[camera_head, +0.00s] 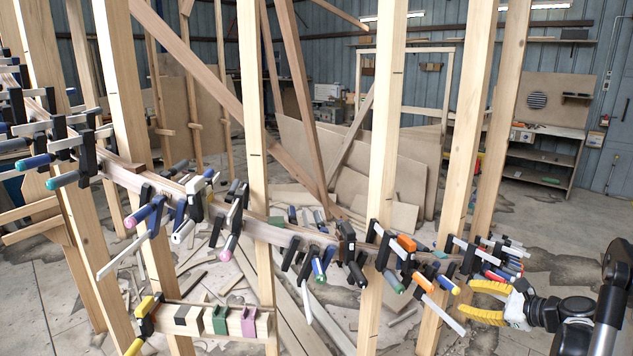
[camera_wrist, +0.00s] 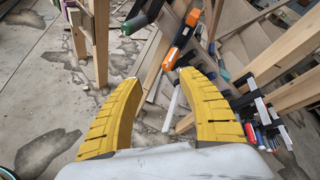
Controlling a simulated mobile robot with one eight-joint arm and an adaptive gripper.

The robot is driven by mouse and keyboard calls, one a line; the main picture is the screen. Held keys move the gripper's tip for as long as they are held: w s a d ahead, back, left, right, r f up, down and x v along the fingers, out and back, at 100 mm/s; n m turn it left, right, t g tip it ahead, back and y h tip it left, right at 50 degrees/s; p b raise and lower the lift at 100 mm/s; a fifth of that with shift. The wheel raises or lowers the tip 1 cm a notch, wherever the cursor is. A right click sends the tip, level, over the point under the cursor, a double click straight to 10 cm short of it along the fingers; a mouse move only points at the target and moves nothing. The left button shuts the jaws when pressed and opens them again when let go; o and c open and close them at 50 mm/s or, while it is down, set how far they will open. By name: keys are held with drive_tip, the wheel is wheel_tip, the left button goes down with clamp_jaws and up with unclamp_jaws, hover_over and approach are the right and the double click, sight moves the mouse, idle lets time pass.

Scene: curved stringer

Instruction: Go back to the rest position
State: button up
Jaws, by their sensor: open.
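My gripper (camera_head: 487,302) is at the lower right of the head view, with yellow ribbed fingers pointing left toward the clamped stringer. In the wrist view my gripper (camera_wrist: 155,95) shows both yellow fingers spread apart, with nothing between them but the floor and debris behind. It is open and empty. The curved wooden stringer (camera_head: 290,229) runs across the posts and carries many clamps. A clamp with an orange handle (camera_head: 406,243) sits left of and above my gripper; an orange-handled clamp also shows in the wrist view (camera_wrist: 170,58), beyond the right finger.
Upright wooden posts (camera_head: 384,130) stand across the scene. Clamps with red and blue handles (camera_head: 497,272) are close to my fingers. A workbench (camera_head: 545,130) stands at the back right. Open floor (camera_head: 590,225) lies at the right.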

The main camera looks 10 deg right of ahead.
drive_tip(key=s+a+r+n+g+h, duration=0.1)
drive_tip(key=s+a+r+n, duration=0.2)
drive_tip(key=a, duration=0.4)
drive_tip(key=s+a+r+n+g, duration=0.1)
drive_tip(key=a+r+n+g, duration=0.2)
drive_tip(key=a, duration=0.4)
drive_tip(key=s+a+r+n+h, duration=0.1)
drive_tip(key=s+a+r+n, duration=0.2)
drive_tip(key=a+n, duration=0.3)
drive_tip(key=s+a+n+h, duration=0.1)
drive_tip(key=s+a+n, duration=0.4)
drive_tip(key=s, duration=0.4)
drive_tip(key=s+a+n+h, duration=0.2)
drive_tip(key=s+a+n, duration=0.3)
drive_tip(key=s+n, duration=0.2)
drive_tip(key=shift+s+a+r+n+g+h, duration=0.2)
drive_tip(key=shift+s+n+g+h, duration=0.15)
drive_tip(key=shift+s, duration=0.6)
drive_tip(key=shift+w, duration=0.1)
